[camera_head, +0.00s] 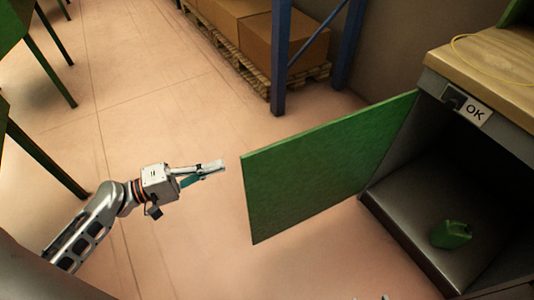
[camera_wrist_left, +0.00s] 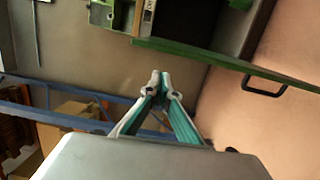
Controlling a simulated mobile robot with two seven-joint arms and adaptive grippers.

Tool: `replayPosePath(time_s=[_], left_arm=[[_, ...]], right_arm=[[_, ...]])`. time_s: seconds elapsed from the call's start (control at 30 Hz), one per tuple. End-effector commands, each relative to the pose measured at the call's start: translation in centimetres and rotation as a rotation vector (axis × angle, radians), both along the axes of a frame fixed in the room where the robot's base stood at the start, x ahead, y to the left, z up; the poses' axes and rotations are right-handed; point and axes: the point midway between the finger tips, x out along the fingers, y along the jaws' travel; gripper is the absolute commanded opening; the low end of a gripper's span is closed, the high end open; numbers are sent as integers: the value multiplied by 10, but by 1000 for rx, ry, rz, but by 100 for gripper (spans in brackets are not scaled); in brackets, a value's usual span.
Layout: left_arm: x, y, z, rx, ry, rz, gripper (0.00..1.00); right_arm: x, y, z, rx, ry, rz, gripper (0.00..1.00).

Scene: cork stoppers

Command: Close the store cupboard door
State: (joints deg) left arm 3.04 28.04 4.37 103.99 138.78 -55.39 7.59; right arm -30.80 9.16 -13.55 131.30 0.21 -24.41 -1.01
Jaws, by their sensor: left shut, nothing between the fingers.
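The green cupboard door (camera_head: 325,165) stands wide open in the head view, hinged at its right edge to the store cupboard (camera_head: 408,232). The cupboard's dark inside is exposed. My left gripper (camera_head: 222,166) is shut and empty, just left of the door's free edge, with a small gap showing between them. In the left wrist view my left gripper (camera_wrist_left: 160,76) points toward the door (camera_wrist_left: 215,62), seen nearly edge-on. A black handle (camera_wrist_left: 265,84) sits on the door's face there.
A blue rack post (camera_head: 281,60) and boxes on a pallet (camera_head: 255,75) are behind. The floor left of the door is clear.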

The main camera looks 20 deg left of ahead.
Motion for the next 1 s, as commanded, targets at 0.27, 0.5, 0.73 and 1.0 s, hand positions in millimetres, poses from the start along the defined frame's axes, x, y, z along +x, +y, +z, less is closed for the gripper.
replayPosePath(time_s=[0.27,0.5,0.73,1.0], left_arm=[[50,1,-13,18,0,-128,0],[63,-4,-9,21,-5,-150,0],[82,-35,-7,20,-9,-151,0],[109,-80,-7,20,-8,-149,0]], right_arm=[[8,13,8,44,-24,3,40],[14,17,16,57,-43,3,40],[15,16,18,56,-44,2,40],[9,11,11,41,-27,-2,40]])
